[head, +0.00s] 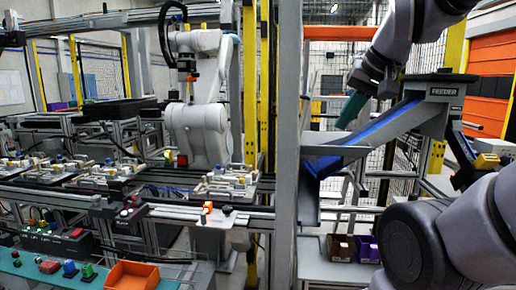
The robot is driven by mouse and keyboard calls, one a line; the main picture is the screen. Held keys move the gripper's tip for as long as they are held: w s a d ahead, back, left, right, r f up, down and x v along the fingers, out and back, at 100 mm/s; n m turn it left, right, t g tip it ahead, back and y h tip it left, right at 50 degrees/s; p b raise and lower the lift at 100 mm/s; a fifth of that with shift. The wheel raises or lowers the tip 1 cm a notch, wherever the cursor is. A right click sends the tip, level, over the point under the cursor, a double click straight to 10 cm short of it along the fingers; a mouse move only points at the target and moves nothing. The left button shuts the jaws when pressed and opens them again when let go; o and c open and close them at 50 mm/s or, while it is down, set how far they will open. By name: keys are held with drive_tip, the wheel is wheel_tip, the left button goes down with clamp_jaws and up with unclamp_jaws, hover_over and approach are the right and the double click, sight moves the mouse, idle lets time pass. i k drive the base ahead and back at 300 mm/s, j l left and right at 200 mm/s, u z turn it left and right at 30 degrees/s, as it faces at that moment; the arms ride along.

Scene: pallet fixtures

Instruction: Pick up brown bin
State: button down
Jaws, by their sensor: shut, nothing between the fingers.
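The brown bin (341,247) is a small open box on the low grey shelf right of the tall grey post, at the bottom of the head view. A purple bin (367,249) stands right beside it. My gripper (362,88) is at the upper right, high above the brown bin and well apart from it. It is small and dark here, shut and empty. A green cylinder-like piece (351,109) shows just below it; I cannot tell what it belongs to.
A grey feeder with a blue chute (370,133) slopes down between my gripper and the bins. The grey post (288,150) stands left of them. A conveyor with fixtures (225,185), a white robot arm (200,95) and an orange bin (132,275) are at left.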

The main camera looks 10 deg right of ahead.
sight(341, 250)
drive_tip(key=j+z, duration=0.15)
drive_tip(key=j, duration=0.25)
drive_tip(key=k+j+z, duration=0.15)
drive_tip(key=j, duration=0.2)
drive_tip(key=j+z, duration=0.2)
drive_tip(key=j, duration=0.2)
drive_tip(key=k+j+z, duration=0.15)
drive_tip(key=j, duration=0.2)
drive_tip(key=k+j+z, duration=0.15)
drive_tip(key=j, duration=0.2)
drive_tip(key=k+j+z, duration=0.15)
drive_tip(key=j, duration=0.2)
drive_tip(key=z, duration=0.5)
drive_tip(key=i+j, duration=0.05)
